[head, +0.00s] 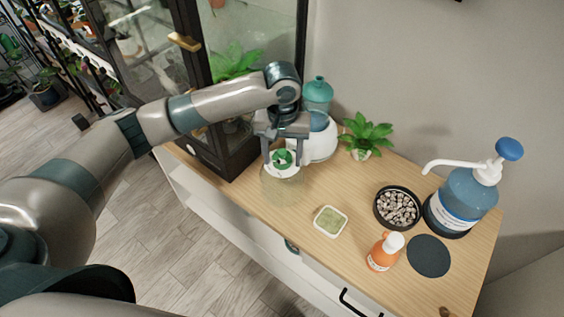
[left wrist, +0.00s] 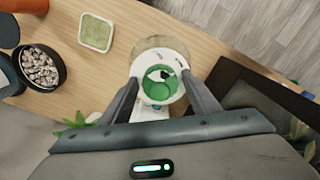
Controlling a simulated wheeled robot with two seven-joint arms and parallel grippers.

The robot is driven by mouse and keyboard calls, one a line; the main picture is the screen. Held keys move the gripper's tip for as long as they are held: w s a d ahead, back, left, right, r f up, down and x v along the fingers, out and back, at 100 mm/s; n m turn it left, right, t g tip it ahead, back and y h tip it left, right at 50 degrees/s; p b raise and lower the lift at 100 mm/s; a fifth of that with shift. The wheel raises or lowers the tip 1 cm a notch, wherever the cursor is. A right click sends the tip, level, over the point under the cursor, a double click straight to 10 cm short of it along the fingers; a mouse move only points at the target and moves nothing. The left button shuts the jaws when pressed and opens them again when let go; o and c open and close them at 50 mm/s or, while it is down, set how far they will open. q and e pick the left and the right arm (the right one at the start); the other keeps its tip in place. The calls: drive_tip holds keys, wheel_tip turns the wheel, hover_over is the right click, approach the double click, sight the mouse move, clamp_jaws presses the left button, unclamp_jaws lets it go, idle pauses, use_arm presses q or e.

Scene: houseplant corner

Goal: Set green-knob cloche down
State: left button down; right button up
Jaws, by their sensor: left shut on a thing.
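The green-knob cloche (head: 282,185) is a clear dome with a white top and a green knob. My left gripper (head: 283,160) is shut on it at the knob, above the wooden cabinet top near its front left edge. In the left wrist view the green knob (left wrist: 158,88) sits between the two fingers (left wrist: 160,95), with the faint clear dome (left wrist: 165,48) beyond. I cannot tell whether the dome's rim touches the wood. My right gripper is not in view.
A square dish (head: 330,221), a bowl of pebbles (head: 397,207), an orange bottle (head: 384,252), a dark round mat (head: 429,256) and a blue pump bottle (head: 465,195) stand to the right. A plant (head: 367,133) and a white-and-blue container (head: 320,140) stand behind. A glass cabinet (head: 235,150) is left.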

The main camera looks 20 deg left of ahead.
use_arm(q)
drive_tip(key=shift+f+p, duration=0.5)
drive_tip(key=shift+f, duration=1.15)
drive_tip(key=c, duration=0.7)
unclamp_jaws()
drive_tip(key=shift+f, duration=0.15)
drive_tip(key=shift+o, duration=0.2)
drive_tip(key=shift+r, duration=0.75)
wheel_tip(320, 180, up, 9)
drive_tip(key=b, duration=0.3)
drive_tip(key=shift+r, duration=0.9)
